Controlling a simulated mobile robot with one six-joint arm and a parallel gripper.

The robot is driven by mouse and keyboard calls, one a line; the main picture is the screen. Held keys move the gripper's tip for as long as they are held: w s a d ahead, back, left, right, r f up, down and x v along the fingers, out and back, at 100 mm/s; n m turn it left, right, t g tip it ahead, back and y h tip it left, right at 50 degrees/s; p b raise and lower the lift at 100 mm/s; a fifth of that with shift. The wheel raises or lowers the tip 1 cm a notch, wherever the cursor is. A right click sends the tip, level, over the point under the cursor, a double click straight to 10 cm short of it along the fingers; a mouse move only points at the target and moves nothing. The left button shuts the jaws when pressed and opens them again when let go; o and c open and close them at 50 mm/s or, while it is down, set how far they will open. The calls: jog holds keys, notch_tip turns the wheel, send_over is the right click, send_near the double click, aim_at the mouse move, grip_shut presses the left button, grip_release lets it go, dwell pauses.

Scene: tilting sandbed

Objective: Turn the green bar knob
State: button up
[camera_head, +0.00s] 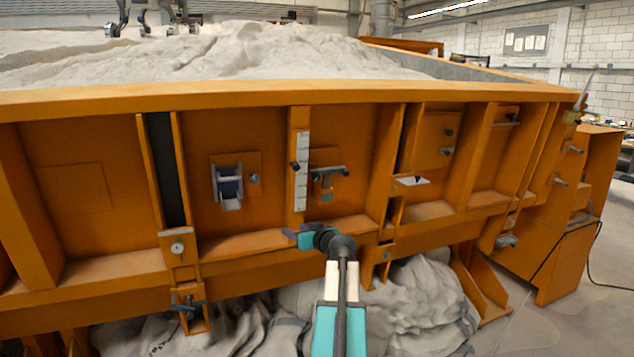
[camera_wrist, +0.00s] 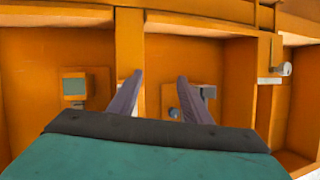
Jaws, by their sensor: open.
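No bar knob shows clearly as green in either view. In the head view a dark bar-shaped handle (camera_head: 328,172) sits on a small orange plate, right of a white scale strip. A small grey-green part is below it. My gripper (camera_head: 292,236) is lower, in front of the bed's lower ledge, with its purple fingers toward the left. In the wrist view my gripper (camera_wrist: 159,76) is open and apart from the wall. A plate with a dark knob and grey fitting (camera_wrist: 187,100) shows around the right finger, partly hidden by it. I cannot tell whether it is the same handle.
The orange sandbed wall (camera_head: 80,150) has upright ribs and a protruding ledge. A bracket with a roller (camera_head: 228,185) is left of the scale strip (camera_head: 301,170). In the wrist view a greenish display (camera_wrist: 75,86) is at left and a round silver fitting (camera_wrist: 286,68) at right.

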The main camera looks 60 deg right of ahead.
aim_at(317, 178)
jog(key=s+d+r+h, duration=0.2)
jog(key=s+d+r, duration=0.2)
jog(key=s+r, duration=0.1)
jog(key=s+d+r+h, duration=0.1)
jog(key=s+d+r, duration=0.3)
jog(key=r, duration=0.4)
jog(key=shift+s+r+m+t+h, duration=0.3)
jog(key=shift+s+m+h, duration=0.1)
jog(key=shift+s, duration=0.15)
jog(key=shift+w, duration=0.1)
jog(key=shift+p+x, duration=1.85)
jog(key=shift+x, duration=4.95)
